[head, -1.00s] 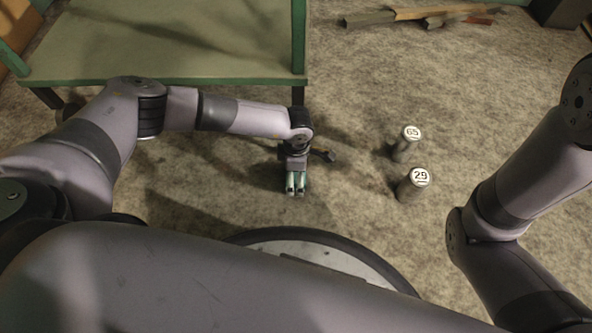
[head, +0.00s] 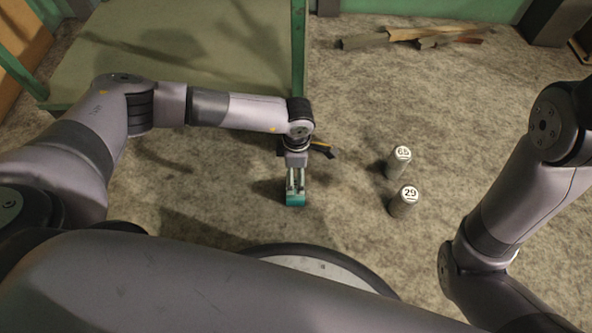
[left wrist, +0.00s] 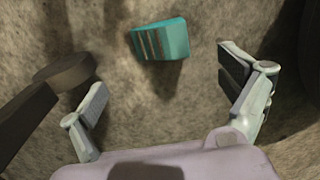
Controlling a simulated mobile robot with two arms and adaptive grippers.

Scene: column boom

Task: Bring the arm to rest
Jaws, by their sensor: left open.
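My left arm reaches in from the left, and its gripper (head: 296,184) points down over the carpet near the middle of the head view. In the left wrist view the two fingers (left wrist: 167,100) stand wide apart with nothing between them. A small teal block with pale stripes (left wrist: 162,40) lies on the floor ahead of the fingers, apart from them. In the head view the teal block (head: 295,200) shows just below the fingertips. My right arm shows at the right, but its gripper is out of view.
A green-edged table (head: 298,50) stands at upper left. Two grey canisters, marked 65 (head: 398,163) and 29 (head: 404,202), stand right of the gripper. Wood pieces (head: 410,38) lie at the back. A dark item (head: 322,150) shows beside the wrist. Carpet between is clear.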

